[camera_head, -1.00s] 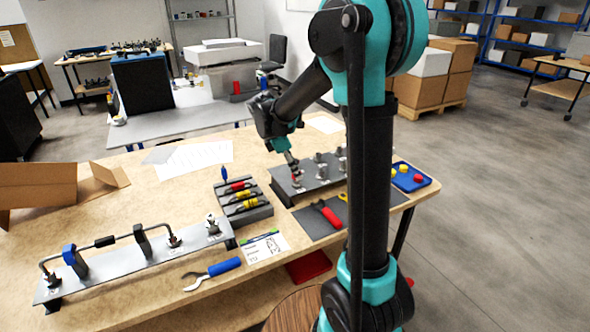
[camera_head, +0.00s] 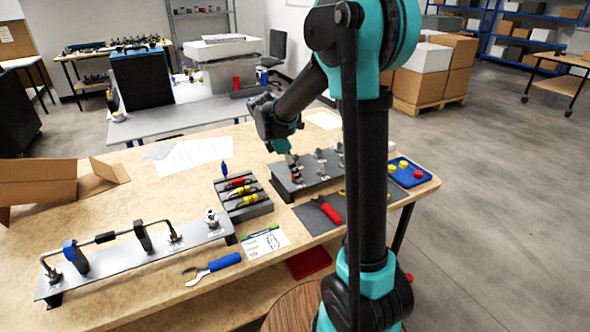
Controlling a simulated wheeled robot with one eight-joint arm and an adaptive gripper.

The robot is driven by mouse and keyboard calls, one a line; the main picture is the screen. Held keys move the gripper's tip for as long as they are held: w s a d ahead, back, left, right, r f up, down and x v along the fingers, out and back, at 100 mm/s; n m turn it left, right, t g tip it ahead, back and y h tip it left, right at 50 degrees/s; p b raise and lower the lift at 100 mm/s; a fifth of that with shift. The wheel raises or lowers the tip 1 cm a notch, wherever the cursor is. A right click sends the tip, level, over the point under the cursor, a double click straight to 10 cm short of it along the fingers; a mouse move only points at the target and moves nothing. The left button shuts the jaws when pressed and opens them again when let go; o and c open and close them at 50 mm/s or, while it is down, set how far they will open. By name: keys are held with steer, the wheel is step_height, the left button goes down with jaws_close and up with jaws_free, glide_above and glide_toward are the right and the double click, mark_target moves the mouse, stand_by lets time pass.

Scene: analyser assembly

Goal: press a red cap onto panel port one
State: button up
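The panel (camera_head: 312,184) is a dark raised plate with several metal ports, on the table's right half. The blue tray (camera_head: 427,184) at the table's right end holds two yellow caps (camera_head: 404,164) and another red cap (camera_head: 417,174).
A dark rack (camera_head: 246,216) with red and yellow-handled tools stands left of the panel. A red-handled tool (camera_head: 331,213) lies on a grey mat in front. A long plate with a bent pipe (camera_head: 105,238) and a blue-handled wrench (camera_head: 222,262) are at front left. My arm hides part of the panel.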

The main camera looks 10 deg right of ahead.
steer(key=v, duration=1.2)
steer(key=shift+d, duration=0.1)
